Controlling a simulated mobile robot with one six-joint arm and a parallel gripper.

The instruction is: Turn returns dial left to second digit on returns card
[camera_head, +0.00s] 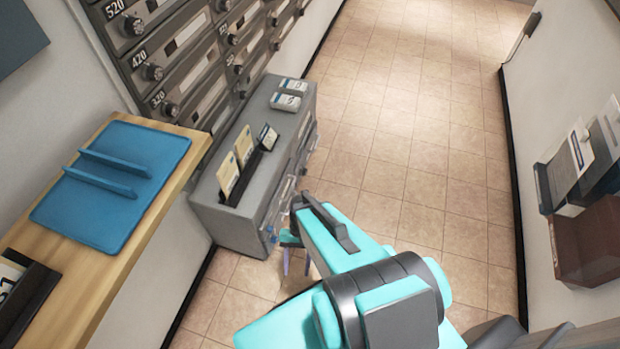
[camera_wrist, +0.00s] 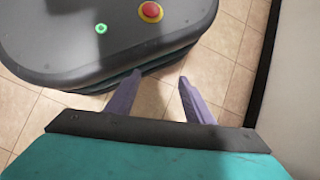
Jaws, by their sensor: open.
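Grey mailboxes (camera_head: 185,65) with round black dials line the wall at the upper left in the head view. The labels 520, 420 and 320 are readable, with a dial (camera_head: 152,72) beside 420. I cannot tell which dial is the returns dial. Cards (camera_head: 228,174) stand in a black holder on a grey cabinet (camera_head: 222,215); their writing is too small to read, so I cannot pick out the returns card. My gripper (camera_head: 296,264) is low beside the cabinet's near end, mostly hidden by my arm. In the wrist view its purple fingers (camera_wrist: 159,79) are apart and empty.
A wooden counter (camera_head: 150,215) with a blue tray (camera_head: 75,215) is at the left. A black holder (camera_head: 35,300) with cards sits at its near end. Wall holders (camera_head: 575,165) and a brown box (camera_head: 585,243) are at the right. The tiled floor between is clear.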

